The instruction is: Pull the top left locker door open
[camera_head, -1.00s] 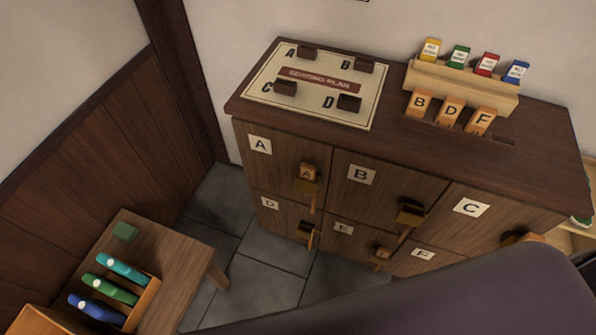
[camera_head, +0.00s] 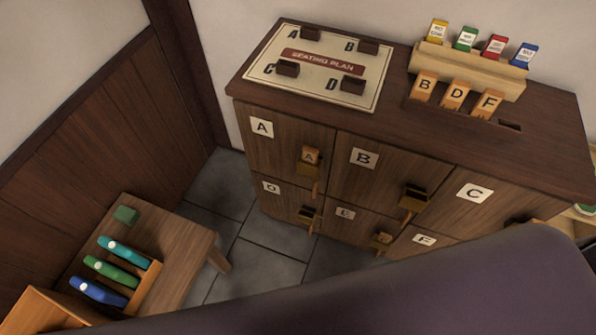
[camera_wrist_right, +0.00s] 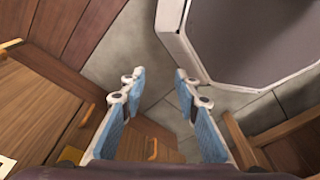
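The top left locker door (camera_head: 285,145), labelled A, is shut in the cabinet front in the head view. An orange tag marked A (camera_head: 310,156) hangs at its lock, above a small wooden handle at the door's right side. My right gripper (camera_wrist_right: 158,80) is open and empty in the right wrist view, its blue-padded fingers apart over grey floor. Brown wooden panels with handles lie to its left and below; I cannot tell which doors they are. Neither gripper shows in the head view, and my left gripper is in no view.
Doors B (camera_head: 375,170) and C (camera_head: 475,200) and the lower doors are shut. On the cabinet top are a seating plan board (camera_head: 268,66) and a tag rack (camera_head: 466,70). A low bench (camera_head: 186,246) stands left, with grey floor (camera_head: 265,268) between. A dark purple shape covers the bottom.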

